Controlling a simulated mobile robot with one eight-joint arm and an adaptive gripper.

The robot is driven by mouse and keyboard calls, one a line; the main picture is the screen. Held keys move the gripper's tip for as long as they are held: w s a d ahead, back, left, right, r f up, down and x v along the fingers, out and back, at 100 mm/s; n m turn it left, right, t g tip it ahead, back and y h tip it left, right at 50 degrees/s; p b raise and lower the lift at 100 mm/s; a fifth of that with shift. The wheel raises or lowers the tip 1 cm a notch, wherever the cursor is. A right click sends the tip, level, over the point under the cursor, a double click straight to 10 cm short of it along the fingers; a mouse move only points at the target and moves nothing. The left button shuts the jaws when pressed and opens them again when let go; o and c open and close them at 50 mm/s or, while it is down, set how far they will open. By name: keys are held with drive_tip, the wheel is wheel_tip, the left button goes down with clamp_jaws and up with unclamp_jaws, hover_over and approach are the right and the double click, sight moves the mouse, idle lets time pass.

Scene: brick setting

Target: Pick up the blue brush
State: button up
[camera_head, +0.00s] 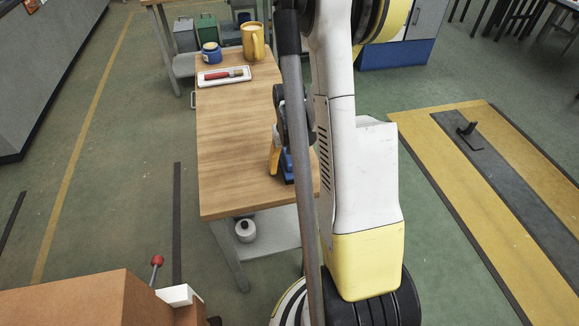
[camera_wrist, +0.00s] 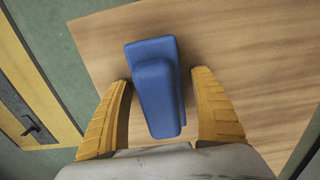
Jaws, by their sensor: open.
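The blue brush (camera_wrist: 157,88) lies on the wooden table between the two yellow fingers of my gripper (camera_wrist: 162,108) in the wrist view. The fingers are open, one on each side, with a small gap to the brush on both sides. In the head view the blue brush (camera_head: 288,166) shows only in part near the table's right edge, with a yellow finger of my gripper (camera_head: 276,150) beside it. My arm hides much of this spot. I cannot tell how far the fingertips are above the table.
The wooden table (camera_head: 232,140) is bare in its middle. A white round container (camera_head: 245,230) stands on the lower shelf.

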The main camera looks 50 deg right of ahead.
drive_tip(key=shift+r, duration=0.1)
drive_tip(key=c, duration=1.4)
drive_tip(key=shift+c, duration=0.2)
wheel_tip(320, 180, up, 5)
drive_tip(key=p, duration=0.2)
drive_tip(key=shift+f+p, duration=0.2)
drive_tip(key=shift+p, duration=0.1)
drive_tip(key=s+d+r+p, duration=0.3)
drive_tip(key=s+d+r, duration=0.2)
drive_tip(key=s, duration=0.5)
drive_tip(key=shift+s+d+r+p, duration=0.2)
drive_tip(key=shift+r+p, duration=0.1)
drive_tip(key=shift+r, duration=0.4)
